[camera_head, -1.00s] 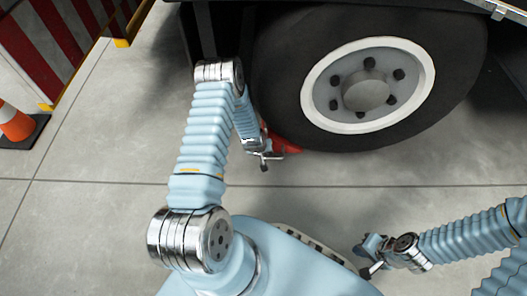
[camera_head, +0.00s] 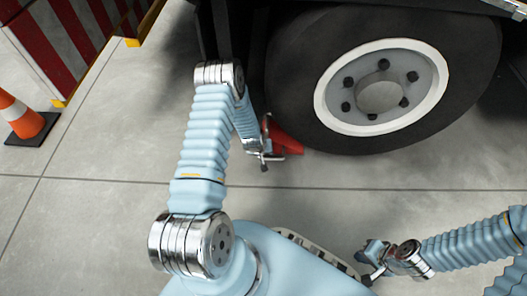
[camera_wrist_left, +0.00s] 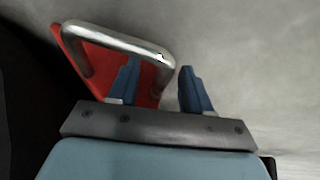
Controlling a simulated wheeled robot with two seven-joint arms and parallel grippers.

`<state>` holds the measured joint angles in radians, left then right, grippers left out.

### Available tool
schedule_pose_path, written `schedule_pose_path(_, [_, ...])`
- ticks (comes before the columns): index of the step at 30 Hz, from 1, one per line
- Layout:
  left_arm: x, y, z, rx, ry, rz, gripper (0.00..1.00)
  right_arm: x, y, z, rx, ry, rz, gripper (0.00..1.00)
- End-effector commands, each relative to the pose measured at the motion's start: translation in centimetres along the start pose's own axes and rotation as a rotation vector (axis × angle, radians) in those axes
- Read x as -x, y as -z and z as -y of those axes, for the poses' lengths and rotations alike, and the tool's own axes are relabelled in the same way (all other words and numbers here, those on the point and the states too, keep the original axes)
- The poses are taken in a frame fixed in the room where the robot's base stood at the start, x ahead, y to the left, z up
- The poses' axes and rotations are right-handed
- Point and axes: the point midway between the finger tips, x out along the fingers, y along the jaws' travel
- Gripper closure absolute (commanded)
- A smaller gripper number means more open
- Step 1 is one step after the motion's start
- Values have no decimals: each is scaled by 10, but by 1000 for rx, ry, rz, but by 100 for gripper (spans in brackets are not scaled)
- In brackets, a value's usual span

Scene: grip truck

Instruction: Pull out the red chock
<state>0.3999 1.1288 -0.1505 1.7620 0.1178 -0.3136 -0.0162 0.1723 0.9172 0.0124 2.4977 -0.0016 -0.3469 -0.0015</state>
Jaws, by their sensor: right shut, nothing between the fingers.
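In the left wrist view the red chock (camera_wrist_left: 78,48) carries a bent metal handle (camera_wrist_left: 115,40). My left gripper (camera_head: 262,158) is at the handle. My right gripper (camera_head: 368,268) is shut and empty at the lower right.
An orange and white cone (camera_head: 20,118) stands at the far left. A red and white striped barrier (camera_head: 55,40) is at the upper left. The truck body hangs above the wheel. The floor left of the chock is clear.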

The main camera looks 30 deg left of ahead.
Motion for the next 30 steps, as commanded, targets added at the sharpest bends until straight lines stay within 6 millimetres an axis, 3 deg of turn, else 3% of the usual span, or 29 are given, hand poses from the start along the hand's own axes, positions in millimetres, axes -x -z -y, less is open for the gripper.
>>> schedule_pose_path(7, [2,0,0,-1,-1,0,51,1,0,0,0,0,0,100])
schedule_pose_path(11, [14,1,-1,-1,-1,1,51,4,0,2,0,0,1,100])
schedule_pose_path(24, [108,1,-1,-1,-1,-1,51,25,0,9,1,-1,4,100])
schedule_pose_path(30, [133,1,0,-1,0,-1,51,28,0,10,0,-2,2,100])
